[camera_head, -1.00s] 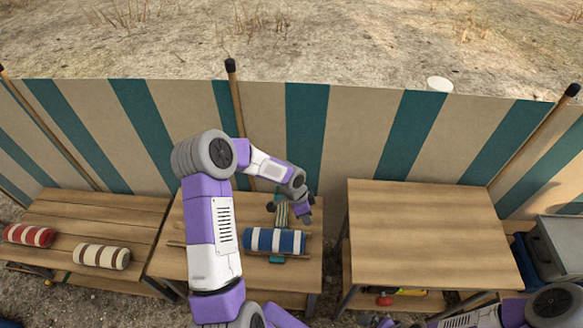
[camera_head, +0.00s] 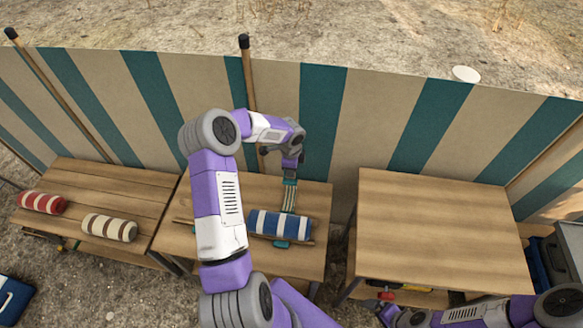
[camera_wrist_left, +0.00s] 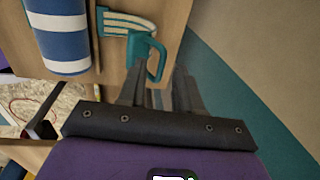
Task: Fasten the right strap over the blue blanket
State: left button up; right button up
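The blue blanket (camera_head: 280,225) is a blue and white striped roll on the middle wooden bench. A striped strap (camera_head: 290,198) with teal ends lies on the far side of it, near the roll's right part. A teal piece (camera_head: 281,244) shows at the roll's near side. My left gripper (camera_head: 290,177) is over the strap's far end. In the left wrist view, its fingers (camera_wrist_left: 160,88) are apart, with the teal handle-shaped buckle (camera_wrist_left: 148,50) close to the fingertips. I cannot see a grip on it. My right gripper (camera_head: 388,314) is low at the bottom edge, its fingers unclear.
A red-striped roll (camera_head: 41,202) and a tan-striped roll (camera_head: 109,228) lie on the left bench. The right table (camera_head: 437,225) has a clear top. A thin wooden rod (camera_head: 183,222) lies beside the blanket. A striped cloth fence (camera_head: 390,110) stands close behind.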

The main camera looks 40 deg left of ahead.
pick_arm(q)
grip_shut()
dwell(1.4)
